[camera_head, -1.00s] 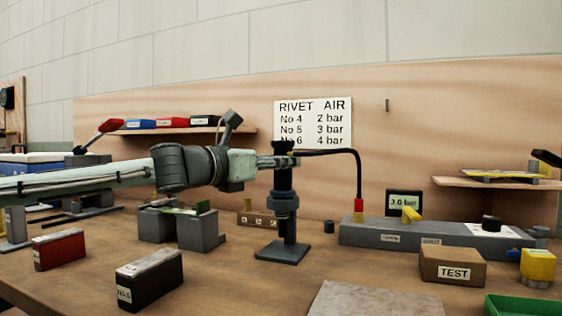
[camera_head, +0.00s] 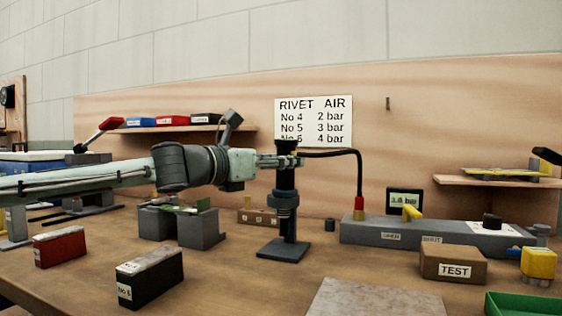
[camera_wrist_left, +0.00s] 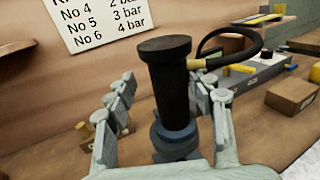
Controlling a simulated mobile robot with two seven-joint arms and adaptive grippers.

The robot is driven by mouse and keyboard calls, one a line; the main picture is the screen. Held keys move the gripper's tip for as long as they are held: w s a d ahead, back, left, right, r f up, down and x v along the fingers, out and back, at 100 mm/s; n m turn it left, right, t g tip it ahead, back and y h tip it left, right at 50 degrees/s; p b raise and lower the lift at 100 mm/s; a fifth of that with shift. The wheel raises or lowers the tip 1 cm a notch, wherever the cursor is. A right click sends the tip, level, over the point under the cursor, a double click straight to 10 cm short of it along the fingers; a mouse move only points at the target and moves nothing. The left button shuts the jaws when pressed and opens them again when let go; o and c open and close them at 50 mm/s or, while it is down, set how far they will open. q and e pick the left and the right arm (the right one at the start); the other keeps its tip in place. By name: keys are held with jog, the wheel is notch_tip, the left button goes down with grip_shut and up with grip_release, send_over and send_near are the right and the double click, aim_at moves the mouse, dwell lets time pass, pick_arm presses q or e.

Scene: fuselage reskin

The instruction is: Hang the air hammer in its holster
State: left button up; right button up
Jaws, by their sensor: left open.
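The air hammer (camera_head: 285,180) is a black, upright cylinder with a wider cap and a black hose at its top. Its lower part sits in the grey-blue ring of the holster stand (camera_head: 283,250), which has a flat square base on the bench. In the left wrist view the hammer (camera_wrist_left: 172,85) stands between the fingers, with its lower end in the collar (camera_wrist_left: 175,140). My left gripper (camera_head: 287,161) is open around the hammer's upper body, one finger on each side. A gap shows on the left side; contact on the right is unclear. My right gripper is out of view.
The hose runs right to a grey air unit (camera_head: 375,234) with a gauge display (camera_head: 404,202). A TEST box (camera_head: 453,265), a black No 6 box (camera_head: 150,278) and a red box (camera_head: 60,248) stand on the bench. Grey blocks (camera_head: 200,230) stand left of the holster.

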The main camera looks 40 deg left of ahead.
pick_arm(q)
jog(key=shift+s+d+r, duration=0.1)
jog(key=shift+s+r, duration=0.15)
jog(key=shift+s, duration=0.8)
jog(key=s+a, duration=0.2)
jog(key=s, duration=0.7)
jog(key=shift+s+f, duration=0.25)
jog(key=shift+s, duration=0.15)
